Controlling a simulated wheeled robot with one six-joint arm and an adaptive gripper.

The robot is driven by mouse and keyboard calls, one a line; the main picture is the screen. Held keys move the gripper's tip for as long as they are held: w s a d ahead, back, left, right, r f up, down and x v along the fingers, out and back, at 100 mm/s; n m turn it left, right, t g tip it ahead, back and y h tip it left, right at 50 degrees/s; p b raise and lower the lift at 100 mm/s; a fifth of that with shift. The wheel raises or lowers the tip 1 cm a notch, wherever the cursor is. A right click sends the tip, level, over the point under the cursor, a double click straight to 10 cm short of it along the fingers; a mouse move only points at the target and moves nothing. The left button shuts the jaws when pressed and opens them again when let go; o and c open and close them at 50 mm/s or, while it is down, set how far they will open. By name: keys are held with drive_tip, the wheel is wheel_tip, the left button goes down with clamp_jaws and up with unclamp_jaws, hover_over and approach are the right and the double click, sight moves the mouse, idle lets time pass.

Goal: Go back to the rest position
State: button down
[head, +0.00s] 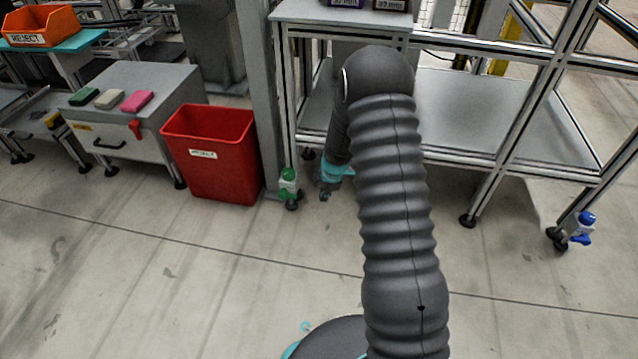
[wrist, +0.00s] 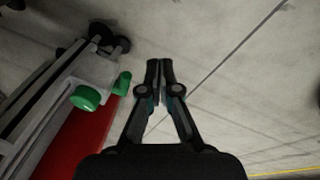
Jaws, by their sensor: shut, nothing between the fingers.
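My gripper (wrist: 159,66) is in the middle of the wrist view, with its two fingertips together and nothing between them. It points over bare floor. In the head view my dark ribbed arm reaches up and bends down at its far end. A small part of my gripper (head: 325,192) shows low beside the workbench leg, partly hidden by the arm.
A red bin (head: 212,155) stands left of the workbench (head: 470,110). A grey cabinet (head: 130,82) bears coloured blocks. The floor in front is clear.

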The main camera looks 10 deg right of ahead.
drive_tip(key=s+a+r+m+g, duration=0.2)
drive_tip(key=s+r+m+g, duration=0.15)
drive_tip(key=s+m, duration=0.65)
drive_tip(key=s+r+m+t+p, duration=0.2)
drive_tip(key=s+r, duration=0.6)
drive_tip(key=r, duration=0.6)
drive_tip(key=s+a+r+m+t+h+p, duration=0.1)
drive_tip(key=s+r+m+t+p, duration=0.1)
drive_tip(key=s+r, duration=0.6)
drive_tip(key=s+r+m+t+p, duration=0.3)
drive_tip(key=s+r, duration=0.5)
drive_tip(key=r, duration=1.4)
drive_tip(key=shift+s+a+m+p, duration=0.15)
drive_tip(key=shift+s+m+p, duration=0.3)
drive_tip(key=shift+p, duration=0.5)
